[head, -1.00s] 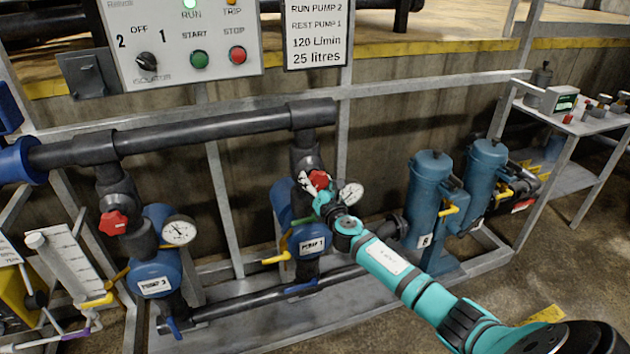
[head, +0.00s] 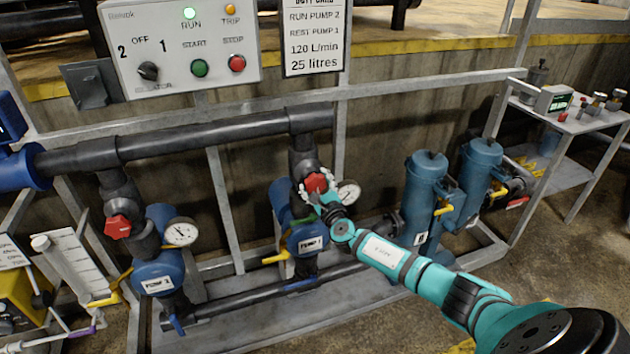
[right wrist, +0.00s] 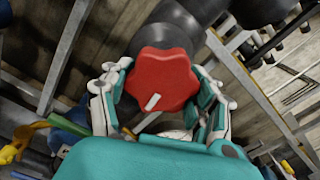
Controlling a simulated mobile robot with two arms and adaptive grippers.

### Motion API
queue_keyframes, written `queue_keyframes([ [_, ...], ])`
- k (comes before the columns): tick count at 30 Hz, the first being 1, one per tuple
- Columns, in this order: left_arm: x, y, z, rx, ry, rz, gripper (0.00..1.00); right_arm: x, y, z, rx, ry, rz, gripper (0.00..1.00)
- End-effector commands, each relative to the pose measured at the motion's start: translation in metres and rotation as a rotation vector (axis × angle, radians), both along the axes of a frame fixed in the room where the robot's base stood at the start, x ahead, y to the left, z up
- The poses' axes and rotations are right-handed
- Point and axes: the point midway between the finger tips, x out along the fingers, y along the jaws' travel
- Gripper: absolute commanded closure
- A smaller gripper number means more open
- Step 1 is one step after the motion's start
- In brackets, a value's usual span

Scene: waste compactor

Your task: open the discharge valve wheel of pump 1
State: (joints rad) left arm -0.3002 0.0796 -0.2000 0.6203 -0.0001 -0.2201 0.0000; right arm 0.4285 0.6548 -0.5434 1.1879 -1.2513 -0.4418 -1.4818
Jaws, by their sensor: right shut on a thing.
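The red discharge valve wheel of pump 1 (head: 316,183) sits on the dark vertical pipe above the blue pump labelled PUMP 1 (head: 311,243). My right gripper (head: 322,190) is at this wheel, with its fingers on both sides of the rim. In the right wrist view the red lobed wheel (right wrist: 162,80), with a white mark on its face, lies between the fingers of the gripper (right wrist: 160,95), which are shut on it. My left gripper is not in view.
A pressure gauge (head: 347,192) is close to the right of the wheel. Pump 2's red wheel (head: 118,227) and gauge (head: 181,232) are at left. Yellow handles (head: 276,258) stick out low by pump 1. Blue filter vessels (head: 424,190) stand at right, behind my forearm.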

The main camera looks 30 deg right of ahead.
Motion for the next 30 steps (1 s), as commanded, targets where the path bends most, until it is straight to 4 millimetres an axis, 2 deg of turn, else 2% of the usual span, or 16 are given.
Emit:
queue_keyframes([
  [30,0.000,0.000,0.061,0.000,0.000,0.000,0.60,-0.002,-0.003,0.004,-0.941,0.233,0.003,0.72],
])
